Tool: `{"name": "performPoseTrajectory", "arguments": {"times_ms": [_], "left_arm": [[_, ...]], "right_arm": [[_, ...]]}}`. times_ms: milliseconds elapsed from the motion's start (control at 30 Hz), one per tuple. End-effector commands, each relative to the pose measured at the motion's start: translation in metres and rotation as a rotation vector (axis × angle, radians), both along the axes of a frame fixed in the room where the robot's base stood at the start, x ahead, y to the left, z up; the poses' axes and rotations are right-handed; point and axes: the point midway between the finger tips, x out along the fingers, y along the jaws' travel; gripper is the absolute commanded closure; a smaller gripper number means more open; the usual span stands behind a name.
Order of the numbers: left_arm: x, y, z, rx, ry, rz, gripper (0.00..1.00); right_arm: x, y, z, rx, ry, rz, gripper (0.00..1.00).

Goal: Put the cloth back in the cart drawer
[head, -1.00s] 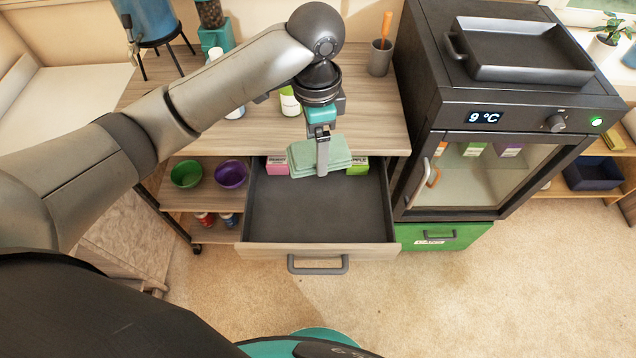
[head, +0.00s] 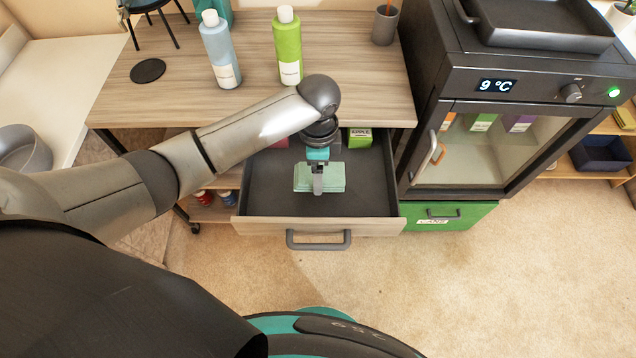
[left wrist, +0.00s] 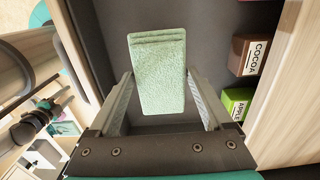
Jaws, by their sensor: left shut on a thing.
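The folded pale green cloth (head: 335,172) is inside the outline of the open cart drawer (head: 270,190), near its middle. My left gripper (head: 318,186) points down into the drawer and is shut on the cloth. In the left wrist view the cloth (left wrist: 160,75) lies between the two fingers, with its folded layers at the far end. I cannot tell whether the cloth touches the drawer floor. The drawer is pulled out, with its grey handle at the front. My right gripper is not in view.
A green apple box (head: 360,137) sits at the drawer's back right, and a cocoa box (left wrist: 250,55) shows in the left wrist view. A blue bottle (head: 219,50) and a green bottle (head: 288,48) stand on the cart top. A black fridge (head: 500,120) stands right of the drawer.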

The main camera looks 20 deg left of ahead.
Motion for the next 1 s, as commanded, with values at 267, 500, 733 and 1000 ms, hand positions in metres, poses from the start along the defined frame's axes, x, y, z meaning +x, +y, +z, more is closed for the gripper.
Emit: {"name": "performPoseTrajectory", "arguments": {"times_ms": [267, 500, 733, 1000], "left_arm": [[0.000, 0.000, -0.023, 0.001, 0.000, 0.002, 0.61], [0.000, 0.000, -0.055, 0.000, 0.000, 0.000, 0.61], [0.001, 0.000, -0.053, -0.001, -0.001, 0.001, 0.61], [0.000, 0.000, -0.057, -0.001, -0.001, 0.001, 0.03]], "right_arm": [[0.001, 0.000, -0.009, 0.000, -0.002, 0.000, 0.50], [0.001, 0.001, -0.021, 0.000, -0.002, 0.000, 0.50], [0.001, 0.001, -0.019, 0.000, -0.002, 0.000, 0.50], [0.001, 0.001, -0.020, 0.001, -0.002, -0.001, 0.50]]}}
